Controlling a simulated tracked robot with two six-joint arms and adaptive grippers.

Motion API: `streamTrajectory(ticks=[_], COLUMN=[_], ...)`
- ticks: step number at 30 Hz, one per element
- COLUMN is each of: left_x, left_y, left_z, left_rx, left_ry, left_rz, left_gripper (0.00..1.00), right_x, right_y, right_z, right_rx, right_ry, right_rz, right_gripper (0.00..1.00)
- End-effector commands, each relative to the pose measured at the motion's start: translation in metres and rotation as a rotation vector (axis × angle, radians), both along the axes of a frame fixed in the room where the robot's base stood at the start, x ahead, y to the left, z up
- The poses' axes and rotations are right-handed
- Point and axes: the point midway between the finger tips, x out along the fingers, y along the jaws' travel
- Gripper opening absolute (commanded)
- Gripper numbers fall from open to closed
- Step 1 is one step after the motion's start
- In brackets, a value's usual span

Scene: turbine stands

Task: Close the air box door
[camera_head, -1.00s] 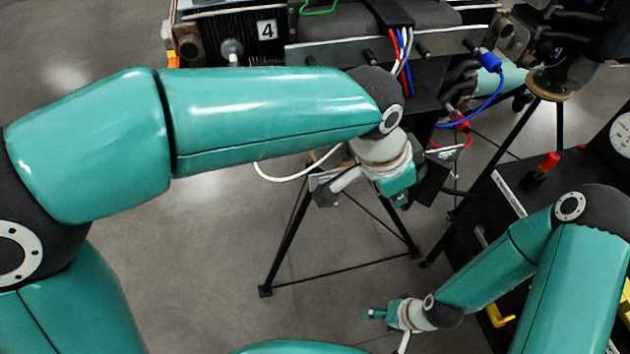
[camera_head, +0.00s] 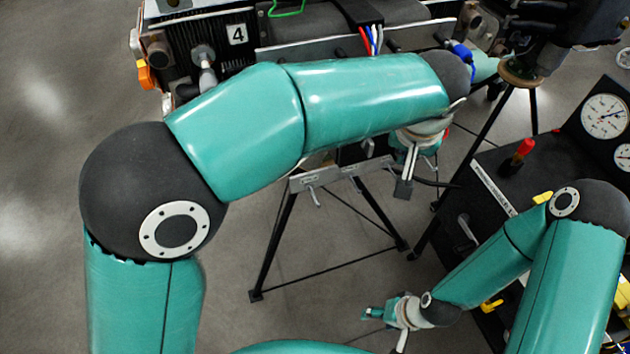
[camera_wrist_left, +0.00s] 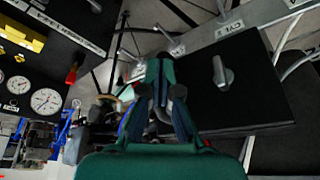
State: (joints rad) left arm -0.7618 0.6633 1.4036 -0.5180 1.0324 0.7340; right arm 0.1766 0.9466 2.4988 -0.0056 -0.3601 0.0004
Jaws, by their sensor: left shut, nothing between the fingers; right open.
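The air box door appears to be the flat black panel (camera_wrist_left: 235,95) with a grey handle (camera_wrist_left: 222,73), large at the right of the left wrist view. It looks swung out at an angle from the frame beside it. In the head view my left arm covers most of that area. My left gripper (camera_wrist_left: 158,72) is shut and empty, just left of the panel in the wrist view; I cannot tell whether it touches. In the head view it hangs below the arm's end (camera_head: 420,160). My right gripper (camera_head: 374,314) is open and empty, low over the floor.
A black console with gauges (camera_head: 604,116) and a red-topped lever (camera_head: 524,147) is at the right. Wires (camera_head: 370,40) run near my left arm. Open floor lies at the left.

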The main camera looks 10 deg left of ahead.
Motion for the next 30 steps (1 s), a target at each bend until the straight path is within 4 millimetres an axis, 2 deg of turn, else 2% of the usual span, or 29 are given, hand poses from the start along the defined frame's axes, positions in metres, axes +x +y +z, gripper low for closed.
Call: streamTrajectory(ticks=[8, 22, 26, 30], left_x=[0.009, 0.012, 0.008, -0.005], left_y=[0.002, 0.002, 0.002, 0.004], left_z=[0.001, 0.002, 0.001, -0.002], left_rx=[-0.001, -0.005, -0.006, -0.004], left_ry=[-0.002, -0.009, -0.011, -0.006], left_rz=[0.004, 0.003, 0.002, 0.002], left_gripper=[0.00, 0.00, 0.00, 0.00], right_x=[0.000, 0.000, 0.000, 0.000], right_y=[0.000, 0.000, 0.000, 0.000], right_z=[0.003, 0.002, -0.002, -0.013], right_rx=[0.000, 0.000, 0.000, 0.000], right_ry=[0.000, 0.000, 0.000, 0.000], right_rz=[0.000, 0.000, 0.000, 0.000], right_gripper=[0.62, 0.62, 0.62, 0.62])
